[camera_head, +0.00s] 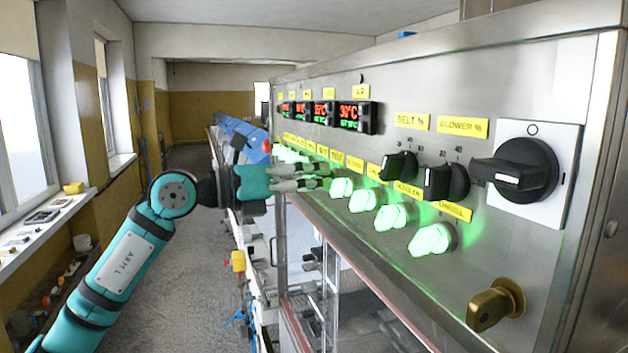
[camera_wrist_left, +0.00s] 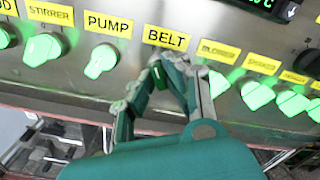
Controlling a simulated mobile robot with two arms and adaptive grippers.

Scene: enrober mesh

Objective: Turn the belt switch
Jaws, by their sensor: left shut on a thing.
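The belt switch (camera_wrist_left: 159,77) is a small green knob under the yellow BELT label (camera_wrist_left: 167,38) on the steel panel. My left gripper (camera_wrist_left: 168,76) is shut on this knob, with a finger on each side covering most of it. In the head view my left gripper (camera_head: 324,176) reaches the row of lit green switches from the left, and I cannot make out the belt switch behind it. My right gripper is not in view.
The pump switch (camera_wrist_left: 101,61) is left of the fingers and the blower switch (camera_wrist_left: 217,83) close to their right. In the head view, black dials (camera_head: 398,165), a large black rotary switch (camera_head: 520,172) and a brass key-like handle (camera_head: 496,304) stick out of the panel.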

